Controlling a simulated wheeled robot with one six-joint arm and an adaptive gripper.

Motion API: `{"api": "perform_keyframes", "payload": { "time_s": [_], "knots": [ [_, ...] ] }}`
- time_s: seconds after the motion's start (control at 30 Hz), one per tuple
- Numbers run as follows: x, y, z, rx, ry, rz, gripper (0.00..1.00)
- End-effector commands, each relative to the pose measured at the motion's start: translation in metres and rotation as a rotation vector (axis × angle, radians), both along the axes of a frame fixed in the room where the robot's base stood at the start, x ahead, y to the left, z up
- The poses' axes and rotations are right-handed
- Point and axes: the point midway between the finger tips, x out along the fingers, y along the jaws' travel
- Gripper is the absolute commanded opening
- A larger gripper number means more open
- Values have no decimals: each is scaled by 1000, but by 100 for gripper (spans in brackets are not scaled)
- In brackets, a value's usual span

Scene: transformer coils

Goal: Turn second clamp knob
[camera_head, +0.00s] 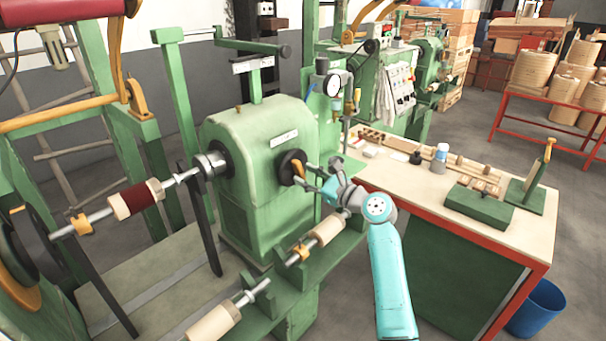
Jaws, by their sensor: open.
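My gripper (310,178) is open at the end of my teal arm. Its fingers point left at the black round hub (288,160) on the right face of the green machine housing (250,140). A small yellow knob (298,170) sits at this hub, close to the fingertips; I cannot tell whether they touch it. Another yellow clamp (300,251) is on the lower shaft, beside a cream roller (328,229). A further yellow clamp (82,224) is on the left shaft, near the dark red coil (138,198). I cannot tell which is the second clamp knob.
A workbench (510,238) with a red edge stands to the right of my arm, bearing a green block (478,207), a bottle (440,155) and wooden pieces. A pressure gauge (332,86) rises behind the gripper. A blue bin (537,306) stands on the floor.

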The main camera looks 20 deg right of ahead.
Motion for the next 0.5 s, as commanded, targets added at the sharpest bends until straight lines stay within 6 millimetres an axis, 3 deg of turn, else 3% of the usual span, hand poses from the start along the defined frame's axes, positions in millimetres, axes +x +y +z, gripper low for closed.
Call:
{"api": "perform_keyframes", "payload": {
  "time_s": [0.2, 0.5],
  "knots": [
    [15, 9, 0, 0, 0, 0, 44],
    [16, 10, 0, 0, 1, -1, 44]
  ]
}}
